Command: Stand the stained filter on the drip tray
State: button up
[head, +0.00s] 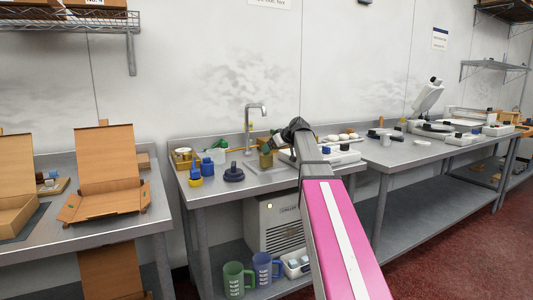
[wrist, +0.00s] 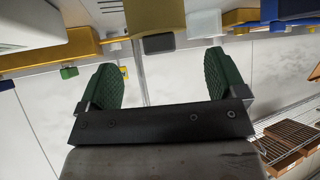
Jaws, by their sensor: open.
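My gripper (head: 268,145) is over the sink end of the middle steel table, near the tap. In the wrist view my gripper (wrist: 162,75) is open, its two green pads wide apart with nothing between them. A brownish-gold block-like object with a grey lower part (wrist: 156,20) lies beyond the pads, apart from them. An olive-brown object (head: 265,159) shows just under the gripper in the head view; it may be the same one. I cannot tell for sure which object is the stained filter. The drip tray cannot be picked out with certainty.
A tap (head: 249,125) rises behind the gripper. Blue and yellow containers (head: 207,167) and a dark round knob-like piece (head: 234,173) stand left of it. A white device (head: 338,154) stands to the right. Green and blue mugs (head: 233,279) are on the lower shelf.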

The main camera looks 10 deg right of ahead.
jog(key=shift+v, duration=2.65)
